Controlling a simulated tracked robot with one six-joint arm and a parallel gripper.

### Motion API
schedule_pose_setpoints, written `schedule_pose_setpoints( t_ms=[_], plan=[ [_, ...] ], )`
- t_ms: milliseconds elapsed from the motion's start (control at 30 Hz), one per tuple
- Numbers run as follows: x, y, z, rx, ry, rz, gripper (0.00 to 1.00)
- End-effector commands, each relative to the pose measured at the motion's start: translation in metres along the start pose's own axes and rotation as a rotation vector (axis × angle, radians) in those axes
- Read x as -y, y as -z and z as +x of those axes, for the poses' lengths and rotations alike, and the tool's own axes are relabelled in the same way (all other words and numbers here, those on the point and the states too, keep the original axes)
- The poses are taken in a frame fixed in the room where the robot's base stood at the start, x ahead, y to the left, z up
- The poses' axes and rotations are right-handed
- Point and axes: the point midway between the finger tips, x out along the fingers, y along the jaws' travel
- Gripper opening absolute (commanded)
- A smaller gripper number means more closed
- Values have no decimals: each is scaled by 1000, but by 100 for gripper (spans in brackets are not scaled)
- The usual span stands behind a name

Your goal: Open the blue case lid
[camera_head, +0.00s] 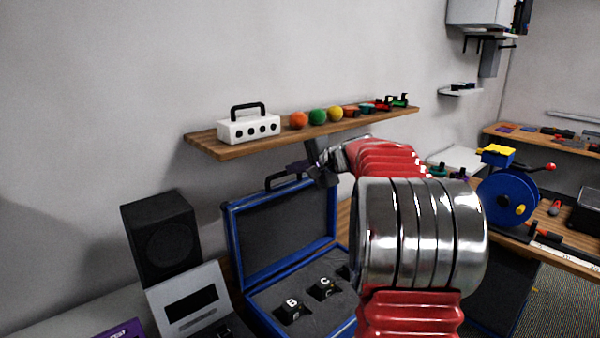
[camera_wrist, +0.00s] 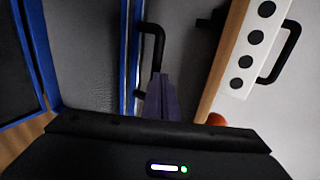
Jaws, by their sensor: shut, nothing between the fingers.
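The blue case lid (camera_head: 281,232) stands raised, about upright, at the back of the case, with its grey lining facing out. The case base (camera_head: 262,316) lies open in front, with black lettered blocks B (camera_head: 290,308) and C (camera_head: 324,287) in its dark foam. The lid's black handle (camera_head: 283,180) is on its top edge. My gripper (camera_head: 294,167) is shut and empty just above that edge, close to the handle. In the wrist view its purple fingers (camera_wrist: 162,98) overlap the handle (camera_wrist: 151,50); I cannot tell whether they touch. My arm hides the case's right side.
A wooden shelf (camera_head: 222,149) is close above the lid, holding a white box with a black handle (camera_head: 248,127), colored balls and small toys. A black speaker (camera_head: 160,238) and grey device (camera_head: 190,298) stand left of the case. A blue spool (camera_head: 507,198) is at right.

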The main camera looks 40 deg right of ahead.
Motion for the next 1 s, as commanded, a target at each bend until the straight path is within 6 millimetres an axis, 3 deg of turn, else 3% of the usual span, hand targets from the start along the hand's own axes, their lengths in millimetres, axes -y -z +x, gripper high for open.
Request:
schedule_pose_setpoints(
  t_ms=[333,567,1000],
  plan=[
    [1,-2,-1,2,0,-2,0],
    [8,-3,-16,5,1,-4,0],
    [26,-3,-85,6,2,-5,0]
  ],
)
